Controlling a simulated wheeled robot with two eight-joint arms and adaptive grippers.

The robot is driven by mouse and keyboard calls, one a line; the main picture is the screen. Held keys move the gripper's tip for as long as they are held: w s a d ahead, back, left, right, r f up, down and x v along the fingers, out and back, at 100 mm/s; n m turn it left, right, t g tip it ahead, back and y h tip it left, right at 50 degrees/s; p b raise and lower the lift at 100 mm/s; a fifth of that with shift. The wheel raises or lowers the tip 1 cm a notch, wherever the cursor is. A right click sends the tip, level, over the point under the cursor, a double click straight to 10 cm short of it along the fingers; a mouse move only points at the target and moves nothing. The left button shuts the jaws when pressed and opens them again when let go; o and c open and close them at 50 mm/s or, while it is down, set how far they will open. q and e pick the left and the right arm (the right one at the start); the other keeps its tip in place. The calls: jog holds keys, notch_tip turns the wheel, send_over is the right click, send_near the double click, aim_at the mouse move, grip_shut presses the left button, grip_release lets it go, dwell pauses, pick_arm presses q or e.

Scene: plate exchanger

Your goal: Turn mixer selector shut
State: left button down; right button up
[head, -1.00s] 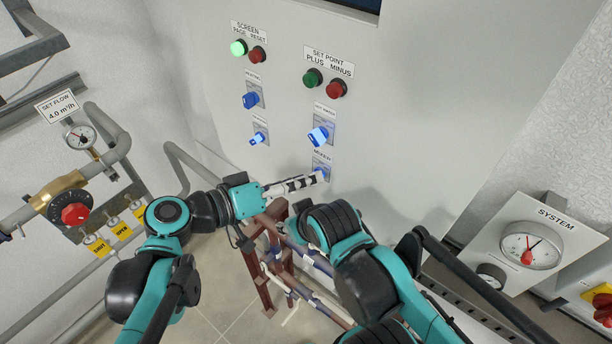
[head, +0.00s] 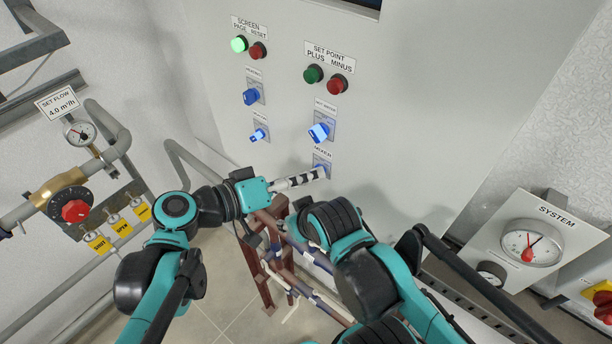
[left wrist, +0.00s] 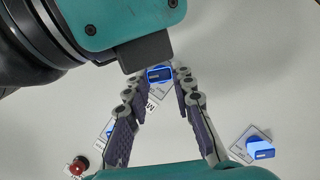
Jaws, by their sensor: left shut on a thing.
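The mixer selector (head: 321,168) is a blue knob on a grey plate under the MIXER label, low on the white panel. My left gripper (head: 322,173) reaches it from the left and mostly covers it in the head view. In the left wrist view the blue mixer selector (left wrist: 160,74) sits between the two fingertips of my left gripper (left wrist: 161,71), which are shut on it. How far the knob is turned is hard to tell. My right arm shows at lower centre of the head view; its gripper cannot be made out.
Other blue selectors sit close by: one directly above (head: 319,132) and two to the left (head: 251,96), (head: 258,135). Green and red buttons (head: 325,81) are higher up. Pipes and a red valve knob (head: 75,211) stand at left, a SYSTEM gauge (head: 531,247) at right.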

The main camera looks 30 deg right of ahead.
pick_arm(q)
jog(key=shift+f+n+t+h+b, duration=0.1)
jog(key=shift+f+n+h+b, duration=0.15)
jog(key=shift+n+h+b, duration=1.4)
jog(key=shift+f+n+t+h+b, duration=0.1)
jog(key=shift+f+n+h+b, duration=0.15)
jog(key=shift+n+b, duration=2.85)
jog(key=shift+f+n+t+h+b, duration=0.15)
jog(key=shift+n+h+b, duration=0.9)
jog(key=shift+n, duration=2.5)
jog(key=c, duration=1.3)
grip_release()
jog(key=v, duration=1.2)
jog(key=shift+f, duration=0.1)
